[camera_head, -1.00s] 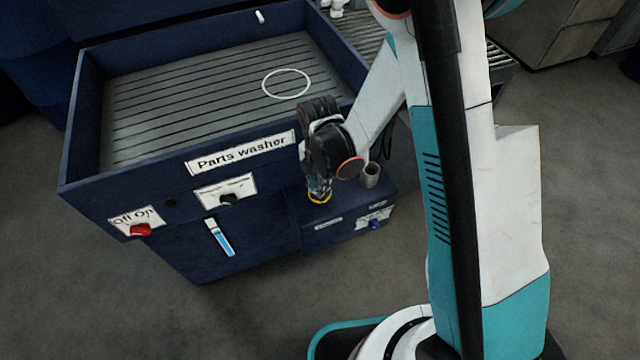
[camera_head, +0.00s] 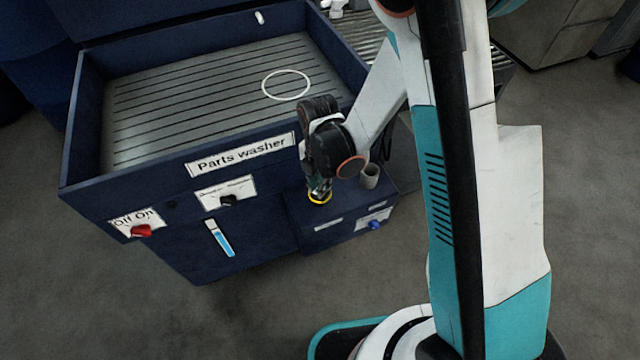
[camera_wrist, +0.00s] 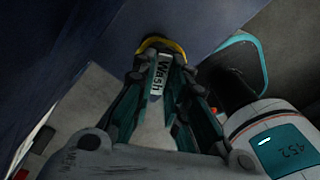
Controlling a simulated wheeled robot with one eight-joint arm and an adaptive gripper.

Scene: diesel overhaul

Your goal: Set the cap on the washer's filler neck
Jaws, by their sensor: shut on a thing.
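My gripper (camera_head: 319,194) points down over the low side box of the blue parts washer (camera_head: 180,222). It is shut on a yellow-rimmed cap (camera_head: 320,200). In the wrist view the cap (camera_wrist: 163,44) shows as a yellow arc at the fingertips, partly hidden by the fingers. The cap is at or just above the box top; I cannot tell whether it touches. A grey, open-topped cylinder (camera_head: 370,177) stands on the box just right of my gripper. I cannot tell whether it is the filler neck or whether a neck is hidden under the cap.
A white label reading "Wash" (camera_wrist: 158,76) shows between my fingers. The washer's ribbed basin (camera_head: 200,95) lies behind and left, with a white ring (camera_head: 286,84) in it. A red knob (camera_head: 141,231) and a blue knob (camera_head: 375,225) stick out in front. Floor is clear in front.

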